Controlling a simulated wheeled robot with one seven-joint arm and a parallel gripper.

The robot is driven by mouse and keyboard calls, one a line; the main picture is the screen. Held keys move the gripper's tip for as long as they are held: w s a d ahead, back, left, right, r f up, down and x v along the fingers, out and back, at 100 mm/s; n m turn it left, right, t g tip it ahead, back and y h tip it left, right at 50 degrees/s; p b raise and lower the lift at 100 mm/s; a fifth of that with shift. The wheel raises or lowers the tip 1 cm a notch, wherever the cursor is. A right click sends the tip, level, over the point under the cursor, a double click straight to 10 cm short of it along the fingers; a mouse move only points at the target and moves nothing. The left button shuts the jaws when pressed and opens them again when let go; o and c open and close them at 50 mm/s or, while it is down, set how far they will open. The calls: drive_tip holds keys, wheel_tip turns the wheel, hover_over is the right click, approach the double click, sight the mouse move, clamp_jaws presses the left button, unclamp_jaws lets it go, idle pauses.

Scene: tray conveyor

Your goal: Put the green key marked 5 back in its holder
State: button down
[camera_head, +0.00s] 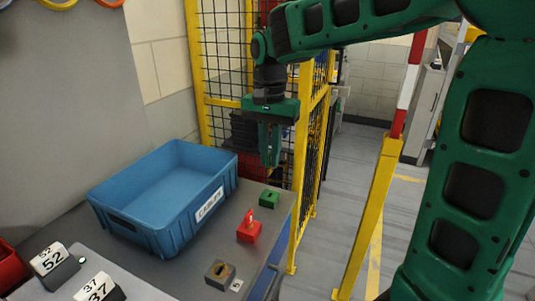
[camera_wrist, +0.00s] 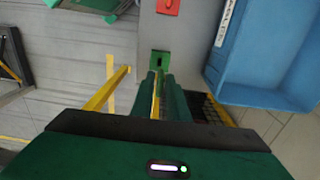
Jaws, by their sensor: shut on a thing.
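My gripper (camera_head: 270,160) points down above the far right end of the bench, shut on the green key. The key barely shows against the green fingers, and I cannot read its mark. In the wrist view my gripper (camera_wrist: 158,78) has its fingertips close to the green holder in the picture. The green holder (camera_head: 269,199) is a small block on the bench, below my fingertips and apart from them. Its dark slot shows in the wrist view on the green holder (camera_wrist: 159,60) and looks empty.
A red holder (camera_head: 248,234) with a red key upright in it and a grey-brown holder (camera_head: 219,274) stand nearer. A blue crate (camera_head: 160,190) is at left. Yellow mesh fencing (camera_head: 300,150) rises behind. Number blocks, 52 (camera_head: 52,262) and 37 (camera_head: 98,288), stand at front left.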

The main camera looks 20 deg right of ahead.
sight(270, 165)
drive_tip(key=shift+f, duration=2.9)
drive_tip(key=shift+s+a+f, duration=0.1)
drive_tip(key=shift+f, duration=1.6)
drive_tip(key=c, duration=1.6)
unclamp_jaws()
drive_tip(key=shift+c, duration=0.2)
wheel_tip(270, 165, up, 11)
drive_tip(key=shift+f, duration=0.1)
